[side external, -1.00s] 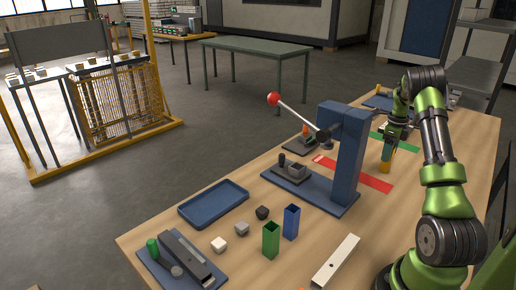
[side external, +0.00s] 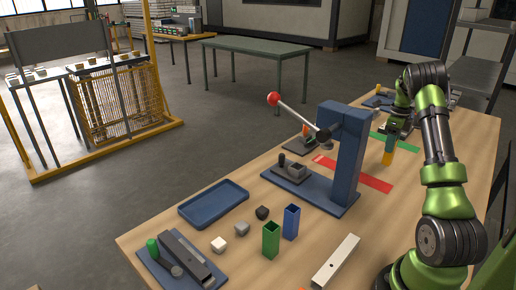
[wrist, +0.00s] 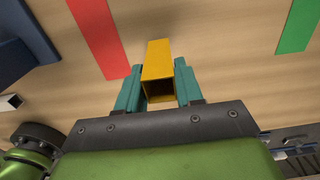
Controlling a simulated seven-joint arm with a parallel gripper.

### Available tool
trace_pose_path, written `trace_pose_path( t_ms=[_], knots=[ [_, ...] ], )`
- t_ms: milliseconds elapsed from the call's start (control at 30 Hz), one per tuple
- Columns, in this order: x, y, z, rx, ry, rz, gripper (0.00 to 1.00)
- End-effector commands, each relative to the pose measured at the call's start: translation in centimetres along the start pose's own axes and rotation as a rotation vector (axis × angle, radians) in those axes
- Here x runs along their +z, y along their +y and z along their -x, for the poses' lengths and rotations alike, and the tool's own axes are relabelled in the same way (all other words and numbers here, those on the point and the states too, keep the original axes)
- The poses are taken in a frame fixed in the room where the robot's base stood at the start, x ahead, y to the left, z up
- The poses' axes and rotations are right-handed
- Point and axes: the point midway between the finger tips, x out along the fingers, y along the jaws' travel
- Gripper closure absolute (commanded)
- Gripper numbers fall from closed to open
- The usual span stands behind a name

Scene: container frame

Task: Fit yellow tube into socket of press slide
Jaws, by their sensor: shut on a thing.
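My gripper (side external: 391,140) is shut on the yellow tube (side external: 387,158), at the right side of the table between the red and green strips. In the wrist view the yellow tube (wrist: 157,60) stands between my teal fingers, its square hollow end facing the camera. The tube looks upright and close to the table; I cannot tell whether it touches. The blue press (side external: 345,165) stands left of my gripper. On its base is the slide, with a grey block-like socket (side external: 297,170) and a dark knob. The inside of the socket is not clear.
The press lever has a red ball (side external: 273,99). A red strip (side external: 355,175) lies between press and tube. A green tube (side external: 271,240), a blue tube (side external: 291,222), small cubes, a blue tray (side external: 213,204) and a pale bar (side external: 335,262) are nearer the front.

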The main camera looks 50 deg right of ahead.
Motion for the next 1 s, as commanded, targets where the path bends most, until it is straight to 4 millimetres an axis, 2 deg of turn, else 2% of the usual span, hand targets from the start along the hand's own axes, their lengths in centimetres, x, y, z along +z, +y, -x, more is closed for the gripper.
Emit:
trace_pose_path(
  t_ms=[33,167,600,867,1000],
  knots=[
    [0.0,0.2,0.7,-0.003,-0.001,0.001,1.0],
    [-1.0,2.1,0.8,0.001,-0.002,0.001,1.0],
    [-5.7,11.1,1.6,-0.001,-0.003,0.002,1.0],
    [-7.2,13.8,1.9,-0.001,-0.002,0.014,1.0],
    [-7.5,14.5,1.9,-0.001,-0.001,0.135,1.0]
  ],
)
